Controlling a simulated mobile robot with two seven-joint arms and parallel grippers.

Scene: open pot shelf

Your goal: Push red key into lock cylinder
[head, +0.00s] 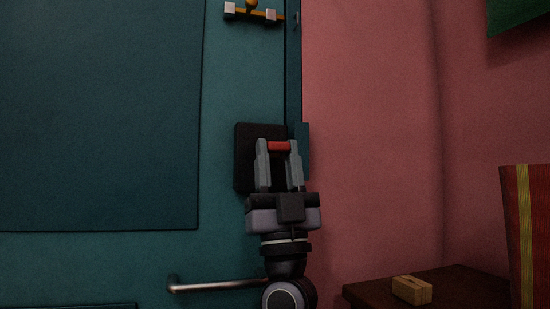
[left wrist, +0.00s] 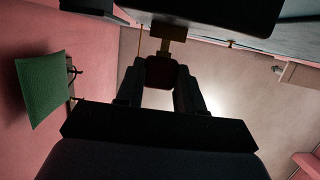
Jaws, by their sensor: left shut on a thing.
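My left gripper (head: 279,147) is shut on the red key (head: 279,146), in front of the black lock plate (head: 243,160) on the teal door (head: 220,100). In the left wrist view the key's dark red head (left wrist: 162,73) sits between the two fingers. A short brass-coloured piece runs from the key toward the brass lock cylinder (left wrist: 168,31), which sticks out of the dark plate (left wrist: 215,12). The key and cylinder look lined up. I cannot tell how far the key is in. The gripper hides the cylinder in the head view. My right gripper is not in view.
A metal door handle (head: 220,287) is below the lock plate. A latch with a brass bar (head: 252,13) is above. A dark table (head: 455,287) with a small wooden block (head: 411,290) stands at lower right, beside a red and yellow striped thing (head: 528,235).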

